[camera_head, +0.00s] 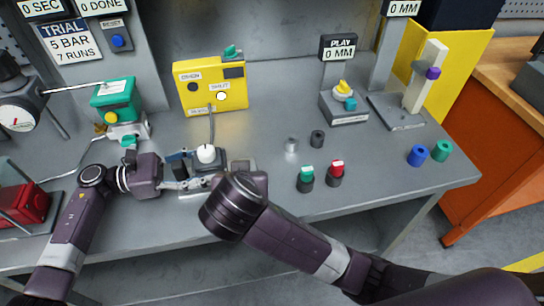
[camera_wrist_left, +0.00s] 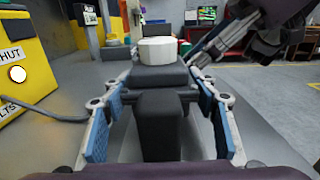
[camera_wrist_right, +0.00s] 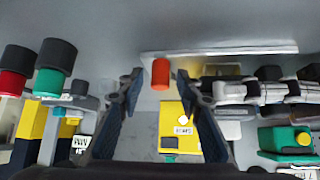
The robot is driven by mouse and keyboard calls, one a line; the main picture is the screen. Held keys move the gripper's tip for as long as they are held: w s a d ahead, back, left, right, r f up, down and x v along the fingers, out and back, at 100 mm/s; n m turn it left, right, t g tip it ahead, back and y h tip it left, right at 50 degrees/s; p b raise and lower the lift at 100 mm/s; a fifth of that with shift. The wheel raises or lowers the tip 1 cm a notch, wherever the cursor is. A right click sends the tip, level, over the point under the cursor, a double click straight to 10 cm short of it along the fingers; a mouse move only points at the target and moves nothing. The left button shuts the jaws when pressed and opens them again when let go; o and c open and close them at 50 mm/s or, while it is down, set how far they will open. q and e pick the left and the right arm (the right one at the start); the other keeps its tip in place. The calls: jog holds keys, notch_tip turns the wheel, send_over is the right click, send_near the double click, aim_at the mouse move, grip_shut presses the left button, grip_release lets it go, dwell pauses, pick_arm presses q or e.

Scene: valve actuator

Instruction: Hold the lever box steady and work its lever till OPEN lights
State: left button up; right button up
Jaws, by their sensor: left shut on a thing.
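The lever box (camera_head: 206,157) is a dark box with a white round top, standing near the table's front edge. My left gripper (camera_head: 190,170) is shut on it from the left. In the left wrist view the box (camera_wrist_left: 158,76) sits between the fingers. My right gripper (camera_wrist_right: 160,84) is open at the box's right side. An orange-red cylinder (camera_wrist_right: 160,72), apparently the lever's grip, shows between its fingertips with gaps on both sides. The head view hides it behind my right arm. On the yellow panel (camera_head: 183,108), the SHUT lamp (camera_head: 221,97) glows white and the OPEN lamp (camera_head: 193,87) is dark.
A cable (camera_head: 211,128) links box and panel. A green-and-yellow actuator (camera_head: 115,100) stands left, near my left arm. Black, red-topped (camera_head: 336,172) and green-topped (camera_head: 306,178) cylinders stand to the right. The table's right front is mostly clear.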

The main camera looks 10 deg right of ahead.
jog(key=d+n+y, duration=0.2)
jog(key=n, duration=0.1)
jog(key=shift+w+d+n+y, duration=0.15)
jog(key=shift+w+n+y, duration=0.15)
jog(key=shift+y, duration=0.1)
jog(key=n+y, duration=0.1)
jog(key=d+n+y, duration=0.1)
jog(key=n, duration=0.1)
jog(key=shift+w+d, duration=0.25)
jog(key=shift+w, duration=0.15)
jog(key=n+y, duration=0.1)
jog(key=w+d+n+g+y, duration=0.1)
jog(key=n+g, duration=0.1)
jog(key=n, duration=0.1)
jog(key=shift+w+d+y, duration=0.2)
jog(key=shift+w+y, duration=0.05)
jog(key=shift+y, duration=0.15)
jog(key=shift+w+d+n+g+y, duration=0.2)
jog(key=shift+w+n+g+y, duration=0.35)
jog(key=shift+n, duration=0.4)
jog(key=shift+w+d+n+g+y, duration=0.15)
jog(key=shift+w+n+g+y, duration=0.4)
jog(key=shift+n, duration=0.4)
jog(key=v, duration=1.2)
jog(key=shift+a+r, duration=0.1)
jog(key=shift+a, duration=0.05)
